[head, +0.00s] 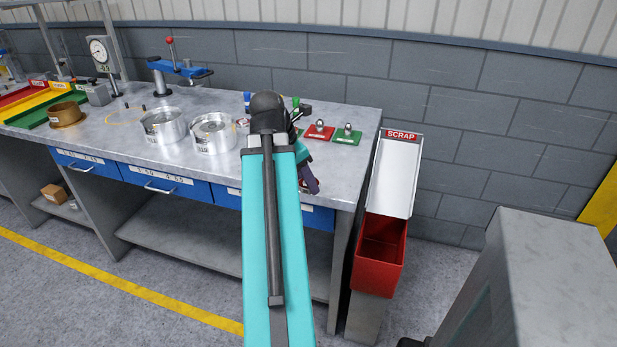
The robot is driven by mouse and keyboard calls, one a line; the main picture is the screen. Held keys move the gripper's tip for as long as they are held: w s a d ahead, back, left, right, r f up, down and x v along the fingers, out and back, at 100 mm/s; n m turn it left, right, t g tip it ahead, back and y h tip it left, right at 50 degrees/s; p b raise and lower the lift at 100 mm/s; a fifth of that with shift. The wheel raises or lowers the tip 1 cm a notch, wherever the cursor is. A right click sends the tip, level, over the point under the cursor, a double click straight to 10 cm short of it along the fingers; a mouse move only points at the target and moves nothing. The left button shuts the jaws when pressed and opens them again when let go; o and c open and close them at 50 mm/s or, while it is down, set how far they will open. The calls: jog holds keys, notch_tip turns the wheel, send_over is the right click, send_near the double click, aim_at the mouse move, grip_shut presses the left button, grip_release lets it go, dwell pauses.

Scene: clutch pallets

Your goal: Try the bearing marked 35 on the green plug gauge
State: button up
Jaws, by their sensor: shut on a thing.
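The green plug gauge is a small metal plug (347,129) on a green plate (346,139) at the right end of the bench top. A like plug (320,126) stands on a red plate (318,135) just left of it. My gripper (309,182) is low by the bench's front edge, in front of and left of the plates, largely hidden behind my teal arm. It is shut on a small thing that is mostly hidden. I cannot make out its shape or any mark 35.
Two silver round housings (163,126) (213,132) stand mid-bench. A blue press (178,69) is behind them, a dial gauge (101,54) and coloured trays (45,100) at left. A red scrap bin (380,255) with a chute (395,178) adjoins the bench's right end.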

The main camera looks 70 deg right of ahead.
jog(key=w+a+f, duration=0.2)
jog(key=w+a, duration=0.4)
jog(key=w, duration=0.5)
jog(key=w+a+f, duration=0.1)
jog(key=w+a, duration=0.6)
jog(key=w, duration=0.3)
jog(key=w+a+f, duration=0.2)
jog(key=w+a, duration=0.4)
jog(key=w, duration=0.5)
jog(key=w+a+f, duration=0.1)
jog(key=w+a, duration=0.3)
jog(key=a, duration=0.7)
jog(key=w+a+f, duration=0.2)
jog(key=w+a, duration=0.2)
jog(key=a, duration=0.6)
jog(key=w+a+f, duration=0.2)
jog(key=w+a, duration=0.3)
jog(key=a, duration=0.6)
jog(key=shift+a+f, duration=0.2)
jog(key=shift+a, duration=0.1)
jog(key=shift+a+n, duration=0.3)
jog(key=shift+a, duration=0.4)
jog(key=shift+s, duration=0.15)
